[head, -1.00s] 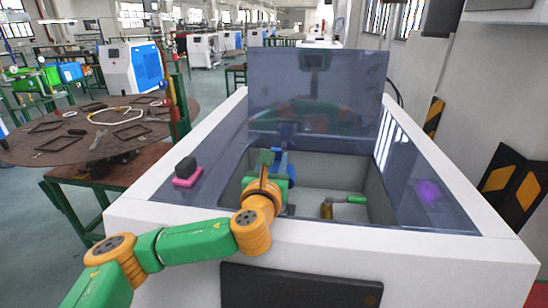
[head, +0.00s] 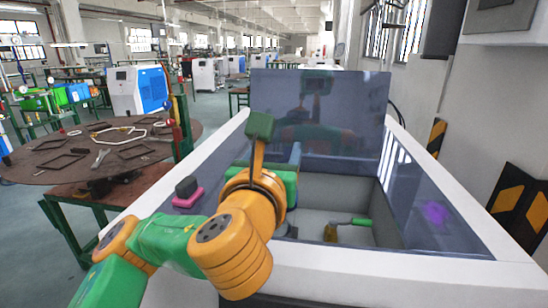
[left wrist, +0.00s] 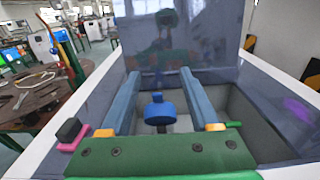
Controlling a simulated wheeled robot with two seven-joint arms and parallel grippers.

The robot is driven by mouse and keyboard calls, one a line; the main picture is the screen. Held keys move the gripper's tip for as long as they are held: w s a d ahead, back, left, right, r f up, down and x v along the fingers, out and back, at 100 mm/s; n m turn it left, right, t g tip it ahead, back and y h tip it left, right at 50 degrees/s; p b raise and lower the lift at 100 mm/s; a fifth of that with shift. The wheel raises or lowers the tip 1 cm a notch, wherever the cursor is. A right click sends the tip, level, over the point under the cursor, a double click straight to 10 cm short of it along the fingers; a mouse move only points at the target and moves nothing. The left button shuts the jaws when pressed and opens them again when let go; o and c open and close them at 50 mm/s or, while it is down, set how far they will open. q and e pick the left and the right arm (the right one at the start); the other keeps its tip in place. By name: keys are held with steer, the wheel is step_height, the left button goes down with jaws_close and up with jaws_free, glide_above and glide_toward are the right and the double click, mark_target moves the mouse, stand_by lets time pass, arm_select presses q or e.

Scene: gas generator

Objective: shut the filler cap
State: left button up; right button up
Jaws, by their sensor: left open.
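A large dark glossy panel (head: 335,105) stands upright and open at the back of the white housing's opening; I take it to be the filler cap. It also shows in the left wrist view (left wrist: 205,45), behind my fingers. My left gripper (left wrist: 160,74) is open and empty, its two blue fingers pointing towards the panel, apart from it as far as I can tell. In the head view my own wrist hides most of this gripper (head: 294,157). A blue round part (left wrist: 160,112) sits low in the opening, seen between the fingers. My right gripper is not in view.
A valve with a green handle (head: 350,222) sits inside the open bay (head: 315,190). A black knob on a pink base (head: 187,193) stands on the housing's left side, a purple button (head: 436,212) on its right. A round table (head: 60,160) with frames stands left.

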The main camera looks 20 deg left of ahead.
arm_select(q)
steer(key=shift+s+d+r+b, duration=0.2)
steer(key=shift+s+r, duration=0.1)
steer(key=shift+s, duration=0.3)
steer(key=shift+s+d+r+b, duration=0.2)
steer(key=shift+s+d+r, duration=0.05)
steer(key=shift+s, duration=0.4)
steer(key=shift+s+d+r+b, duration=0.2)
steer(key=shift+s+r, duration=0.1)
steer(key=shift+s, duration=0.3)
